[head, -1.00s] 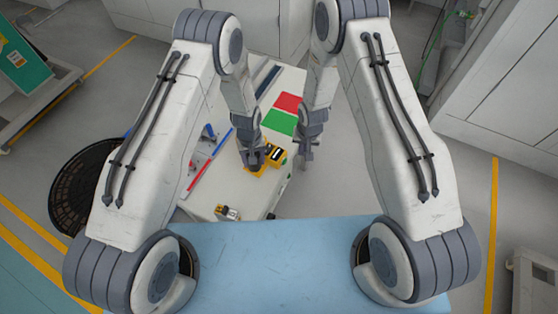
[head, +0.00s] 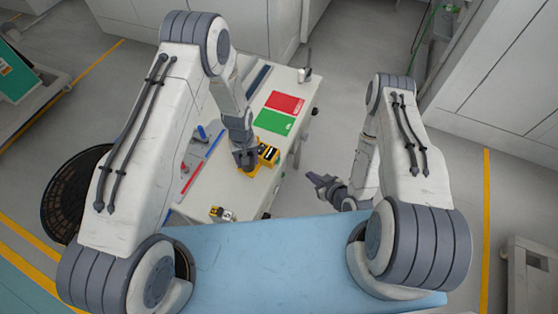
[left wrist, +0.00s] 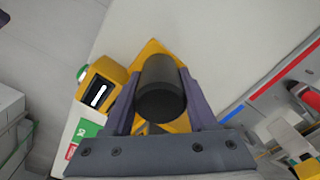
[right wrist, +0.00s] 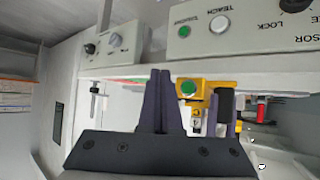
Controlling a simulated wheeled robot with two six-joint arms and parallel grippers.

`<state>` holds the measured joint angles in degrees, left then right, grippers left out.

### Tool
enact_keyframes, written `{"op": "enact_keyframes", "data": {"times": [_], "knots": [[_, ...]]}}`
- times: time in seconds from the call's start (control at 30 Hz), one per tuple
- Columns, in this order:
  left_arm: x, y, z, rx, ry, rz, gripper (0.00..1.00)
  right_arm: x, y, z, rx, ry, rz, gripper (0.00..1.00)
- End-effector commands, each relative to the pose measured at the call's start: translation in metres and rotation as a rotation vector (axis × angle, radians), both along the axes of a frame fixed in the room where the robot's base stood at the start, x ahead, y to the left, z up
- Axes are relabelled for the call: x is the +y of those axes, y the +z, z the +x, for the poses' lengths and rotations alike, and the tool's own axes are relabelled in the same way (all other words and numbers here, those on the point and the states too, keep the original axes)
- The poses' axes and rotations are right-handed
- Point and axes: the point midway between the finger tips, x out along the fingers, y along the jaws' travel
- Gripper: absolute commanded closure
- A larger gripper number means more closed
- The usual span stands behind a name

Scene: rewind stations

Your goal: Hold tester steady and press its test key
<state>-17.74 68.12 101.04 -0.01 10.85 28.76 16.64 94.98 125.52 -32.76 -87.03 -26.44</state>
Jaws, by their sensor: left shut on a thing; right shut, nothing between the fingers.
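The yellow tester (head: 268,154) is on the grey bench top near its right edge. In the left wrist view the tester (left wrist: 103,82) shows a lit white window and a green key at its outer end. My left gripper (head: 246,163) is shut on its black cylindrical handle (left wrist: 160,88). My right gripper (head: 314,180) is shut and empty, off the bench's right side, apart from the tester. In the right wrist view the green test key (right wrist: 187,88) faces the camera, just right of my shut fingers (right wrist: 160,75).
Red and green pads (head: 274,121) lie on the bench (head: 234,188) beyond the tester. A small yellow and white item (head: 221,214) sits at the near end. Grey boxes with knobs and buttons (right wrist: 205,28) show in the right wrist view. Floor right of the bench is clear.

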Motion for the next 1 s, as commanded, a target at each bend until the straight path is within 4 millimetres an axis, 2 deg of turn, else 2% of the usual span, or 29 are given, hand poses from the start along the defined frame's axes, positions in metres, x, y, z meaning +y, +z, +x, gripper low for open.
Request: {"op": "enact_keyframes", "data": {"times": [0.47, 1.0], "knots": [[0.0, 0.001, 0.001, -0.002, 0.001, -0.001, 1.0, 0.005, 0.001, 0.003, -0.004, 0.005, -0.001, 1.0], [0.0, 0.001, 0.001, -0.002, 0.0, -0.001, 1.0, 0.062, 0.001, 0.041, -0.004, 0.005, -0.001, 1.0]]}}
